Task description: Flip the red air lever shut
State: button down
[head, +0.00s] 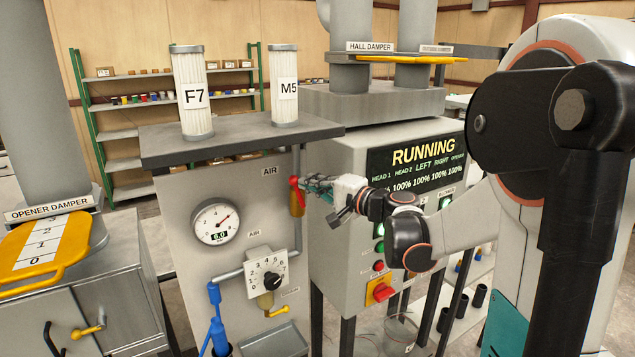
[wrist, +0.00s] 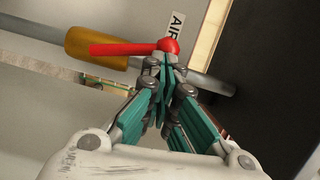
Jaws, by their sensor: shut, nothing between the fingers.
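The red air lever (head: 293,188) sits on a brass-coloured valve (head: 297,205) on the vertical pipe of the grey panel, below the AIR label. In the wrist view the red lever (wrist: 125,48) lies along the valve body (wrist: 95,48) and the pipe, its round hub (wrist: 168,45) at the right end. My gripper (head: 306,183) is shut and empty, just right of the lever in the head view. In the wrist view my gripper's fingertips (wrist: 165,62) are at the lever's hub; I cannot tell whether they touch it.
A pressure gauge (head: 216,222) and a dial box (head: 266,274) are on the panel left of and below the valve. The control cabinet with the RUNNING display (head: 423,152) stands close on the right. Filter cylinders F7 (head: 193,95) and M5 (head: 284,88) stand on the shelf above.

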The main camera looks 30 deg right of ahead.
jog(key=a+n+g, duration=0.1)
jog(key=a+n, duration=0.2)
jog(key=shift+h, duration=0.3)
jog(key=a+f+n+g+h+b, duration=0.1)
jog(key=a+f+n+h, duration=0.1)
jog(key=a+f+n, duration=0.2)
jog(key=n, duration=0.2)
jog(key=shift+a+n+h, duration=0.4)
jog(key=shift+s+a+f, duration=0.1)
jog(key=shift+f, duration=0.05)
dwell(0.4)
